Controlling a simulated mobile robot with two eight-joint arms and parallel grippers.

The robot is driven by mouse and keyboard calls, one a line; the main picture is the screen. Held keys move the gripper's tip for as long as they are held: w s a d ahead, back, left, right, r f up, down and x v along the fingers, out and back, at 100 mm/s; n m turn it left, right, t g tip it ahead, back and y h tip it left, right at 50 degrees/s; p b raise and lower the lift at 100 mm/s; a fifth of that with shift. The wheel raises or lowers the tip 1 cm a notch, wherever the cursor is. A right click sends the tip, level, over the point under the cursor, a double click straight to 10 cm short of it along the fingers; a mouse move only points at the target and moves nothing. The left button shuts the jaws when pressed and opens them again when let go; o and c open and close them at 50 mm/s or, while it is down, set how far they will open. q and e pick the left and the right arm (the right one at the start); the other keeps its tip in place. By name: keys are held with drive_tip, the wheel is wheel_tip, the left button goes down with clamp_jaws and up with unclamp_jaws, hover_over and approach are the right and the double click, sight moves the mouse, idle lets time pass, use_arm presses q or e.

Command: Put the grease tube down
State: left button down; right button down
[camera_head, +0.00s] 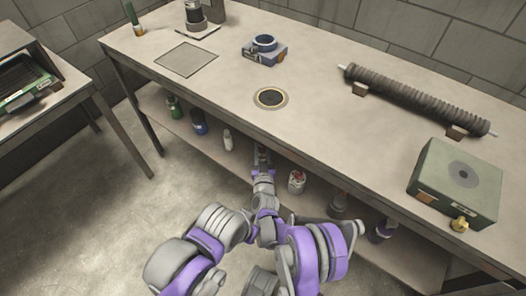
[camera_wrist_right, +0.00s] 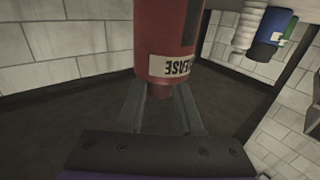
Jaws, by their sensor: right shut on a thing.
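The grease tube (camera_wrist_right: 160,66) is red with a white label on which "EASE" reads upside down. In the right wrist view it stands out from between the two fingers of my right gripper (camera_wrist_right: 158,108), which is shut on its narrow end. In the head view my right gripper (camera_head: 262,150) is at the bench's front edge, above the lower shelf. The tube is not clearly visible there; the bench top or the gripper hides it. My left gripper is not in view.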

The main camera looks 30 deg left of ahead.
drive_tip(key=shift+f, duration=0.1)
drive_tip(key=c, duration=0.6)
unclamp_jaws()
drive_tip(key=shift+o, duration=0.2)
drive_tip(key=p+v, duration=0.2)
drive_tip(key=v, duration=1)
